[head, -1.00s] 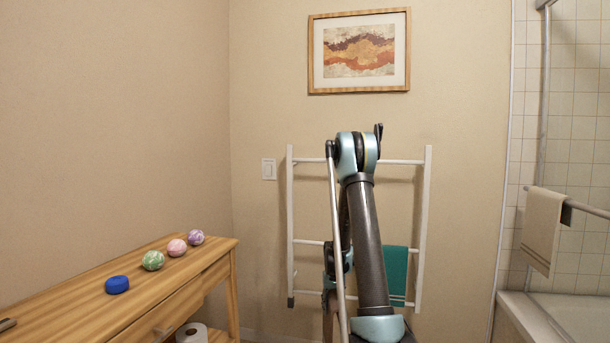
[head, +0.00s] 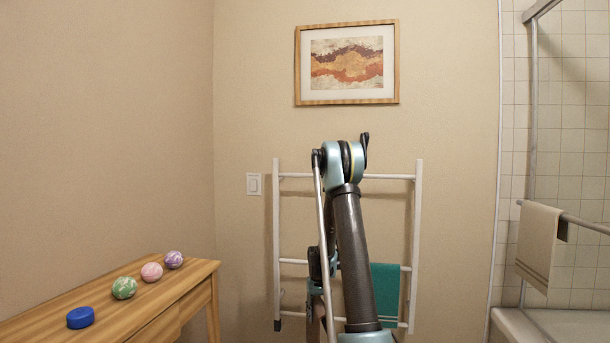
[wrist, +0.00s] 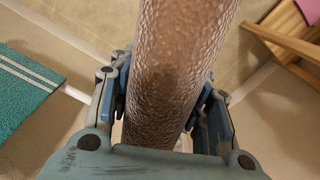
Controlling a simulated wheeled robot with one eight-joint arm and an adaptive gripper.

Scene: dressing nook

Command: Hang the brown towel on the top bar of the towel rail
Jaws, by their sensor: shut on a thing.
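The white towel rail (head: 276,235) stands against the back wall, with its top bar (head: 392,177) bare where I see it. My arm hides part of the bars. A teal towel (head: 386,290) hangs from the middle bar, right of my arm; it also shows at the left of the wrist view (wrist: 25,88). My gripper (wrist: 162,92) is shut on the brown towel (wrist: 180,50), a textured brown roll or fold between the fingers. In the head view the gripper is mostly hidden behind my arm, low in front of the rail, below the top bar.
A framed picture (head: 347,62) hangs above the rail. At the right, a beige towel (head: 538,245) hangs on a bar by the bathtub.

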